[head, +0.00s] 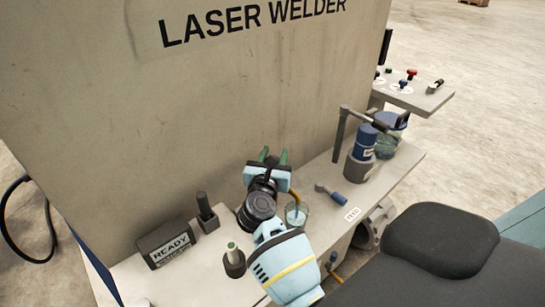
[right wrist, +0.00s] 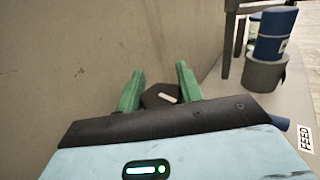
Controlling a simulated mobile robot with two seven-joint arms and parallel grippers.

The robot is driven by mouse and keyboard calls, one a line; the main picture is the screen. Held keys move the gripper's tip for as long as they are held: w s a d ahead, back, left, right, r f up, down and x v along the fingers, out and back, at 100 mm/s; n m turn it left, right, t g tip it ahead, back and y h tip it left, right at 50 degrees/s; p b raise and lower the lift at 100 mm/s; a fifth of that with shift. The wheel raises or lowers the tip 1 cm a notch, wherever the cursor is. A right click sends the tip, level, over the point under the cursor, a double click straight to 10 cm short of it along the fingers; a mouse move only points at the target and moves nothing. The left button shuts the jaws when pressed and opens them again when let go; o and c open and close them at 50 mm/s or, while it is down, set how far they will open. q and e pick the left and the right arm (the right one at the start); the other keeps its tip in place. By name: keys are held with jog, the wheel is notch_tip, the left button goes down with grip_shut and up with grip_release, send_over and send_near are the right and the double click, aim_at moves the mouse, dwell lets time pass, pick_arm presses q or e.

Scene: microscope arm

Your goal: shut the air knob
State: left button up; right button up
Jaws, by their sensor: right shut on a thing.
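My right gripper (head: 274,156) reaches over the bench from the front, its green fingers pointing at the tall machine panel. In the right wrist view, the fingers (right wrist: 160,78) are shut on a dark, angular knob (right wrist: 160,95) with a short white mark on its face. The mark lies slightly tilted, close to horizontal in that view. I take this as the air knob; no air label is readable. In the head view the knob is hidden behind my gripper. My left gripper is in neither view.
A blue-handled lever (head: 330,195) lies right of my gripper near a FEED label (head: 352,214). A clear cup (head: 296,214) is beside my wrist. A blue-capped cylinder (head: 363,150) stands further right. A READY box (head: 166,244) is at left, a dark seat (head: 440,240) in front.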

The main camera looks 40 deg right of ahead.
jog(key=o, duration=0.9)
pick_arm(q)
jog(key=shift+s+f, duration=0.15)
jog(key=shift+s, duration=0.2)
pick_arm(e)
jog(key=shift+o, duration=0.5)
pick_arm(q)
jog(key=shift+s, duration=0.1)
